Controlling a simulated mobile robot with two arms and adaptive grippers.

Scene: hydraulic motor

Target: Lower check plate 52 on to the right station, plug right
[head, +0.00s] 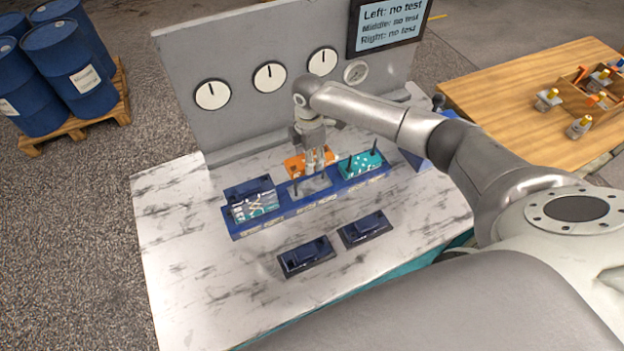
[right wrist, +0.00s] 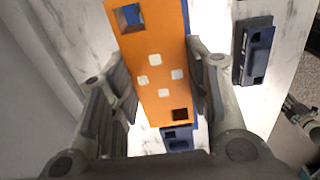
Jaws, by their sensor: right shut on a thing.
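An orange plate (head: 297,165) is in my right gripper (head: 319,155), above the back of the middle station. It fills the space between the fingers in the right wrist view (right wrist: 158,45), with pale square spots and square holes. No number is legible. The blue station block (head: 270,224) has three stations. The right station bears a teal plate (head: 361,164) with white spots and dark upright posts. The middle station (head: 309,186) shows a bare grey top with posts. The left station bears a patterned teal plate (head: 256,206) with a dark blue part behind it. My left gripper is not in view.
Two dark blue plugs on black bases, one left (head: 306,255) and one right (head: 365,229), lie in front of the block. A gauge panel (head: 240,65) stands behind. The screen (head: 388,22) reads no test for all three. The marble table's left side is clear.

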